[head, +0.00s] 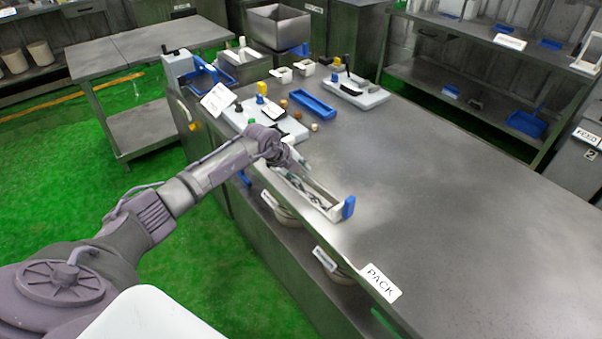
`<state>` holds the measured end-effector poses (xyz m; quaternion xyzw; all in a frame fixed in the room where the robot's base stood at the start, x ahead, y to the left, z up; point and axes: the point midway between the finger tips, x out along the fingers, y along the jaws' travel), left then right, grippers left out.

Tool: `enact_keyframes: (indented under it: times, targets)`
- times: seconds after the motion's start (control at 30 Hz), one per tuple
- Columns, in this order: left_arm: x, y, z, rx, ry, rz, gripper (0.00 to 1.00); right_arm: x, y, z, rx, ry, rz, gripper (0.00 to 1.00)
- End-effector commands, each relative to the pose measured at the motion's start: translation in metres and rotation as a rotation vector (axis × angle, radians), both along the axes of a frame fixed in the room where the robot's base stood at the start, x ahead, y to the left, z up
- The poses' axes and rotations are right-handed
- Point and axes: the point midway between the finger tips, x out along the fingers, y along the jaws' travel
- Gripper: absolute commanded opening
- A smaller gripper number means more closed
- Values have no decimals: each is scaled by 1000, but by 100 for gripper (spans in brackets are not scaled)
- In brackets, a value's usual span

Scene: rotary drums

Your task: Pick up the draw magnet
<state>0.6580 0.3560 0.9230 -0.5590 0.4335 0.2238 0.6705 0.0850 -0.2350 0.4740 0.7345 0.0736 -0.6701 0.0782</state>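I cannot single out the draw magnet with certainty. A long narrow light-coloured tray (322,199) lies along the near edge of the steel bench, with an upright blue end piece (348,207) at its right end. Small dark and pale pieces seem to lie in it, too small to tell. My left gripper (297,164) is over the left part of this tray and hides some of it. Its fingers are small and blurred, so I cannot tell whether they are open, shut or touching anything. My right gripper is not in view.
Left of the gripper is a pale panel (290,127) with several coloured knobs. A large grey bin (279,27) stands at the back. The bench's right side (470,200) is clear.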

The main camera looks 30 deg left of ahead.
Motion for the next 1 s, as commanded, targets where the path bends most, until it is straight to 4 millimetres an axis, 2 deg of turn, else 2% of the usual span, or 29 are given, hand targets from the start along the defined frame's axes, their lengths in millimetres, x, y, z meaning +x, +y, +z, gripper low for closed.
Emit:
enact_keyframes:
  times: [0.13,0.4,0.63,1.0]
  targets:
    - [6,-3,-11,0,1,0,39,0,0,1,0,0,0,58]
    - [7,-2,-13,1,0,0,39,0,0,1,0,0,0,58]
    - [7,-2,-13,1,0,0,1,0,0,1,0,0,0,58]
    - [8,-2,-10,-1,-5,1,0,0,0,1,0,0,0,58]
